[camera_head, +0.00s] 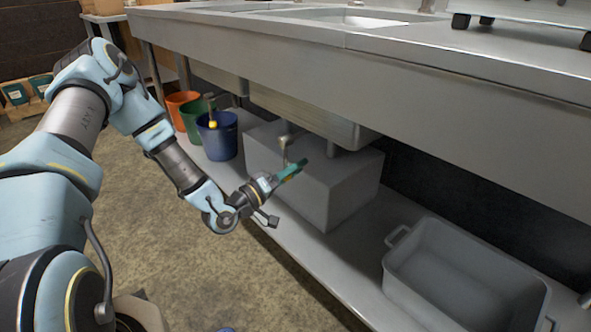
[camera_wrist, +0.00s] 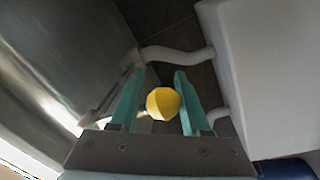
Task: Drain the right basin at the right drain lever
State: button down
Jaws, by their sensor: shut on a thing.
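My gripper (camera_head: 292,170) is under the steel counter, beside the drain fitting (camera_head: 285,142) below the right basin (camera_head: 305,115). In the wrist view, the teal fingers of my gripper (camera_wrist: 158,98) are shut around a yellow knob (camera_wrist: 163,103), the end of the right drain lever. The fingers hide this knob in the head view, and most of the lever's stem is hidden. Another yellow-knobbed lever (camera_head: 212,123) shows further left, above the blue bucket.
A pale grey box (camera_head: 320,185) stands on the lower shelf right behind my gripper. Orange (camera_head: 180,100), green (camera_head: 190,125) and blue (camera_head: 220,140) buckets stand to the left. A grey handled tub (camera_head: 455,285) is at right. The front floor is open.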

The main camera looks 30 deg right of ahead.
jog(key=shift+c, duration=1.9)
grip_release()
jog(key=shift+w+r, duration=0.1)
jog(key=shift+r, duration=0.05)
jog(key=shift+a, duration=0.15)
jog(key=v, duration=1)
jog(key=shift+a+p, duration=0.25)
jog(key=shift+p, duration=0.2)
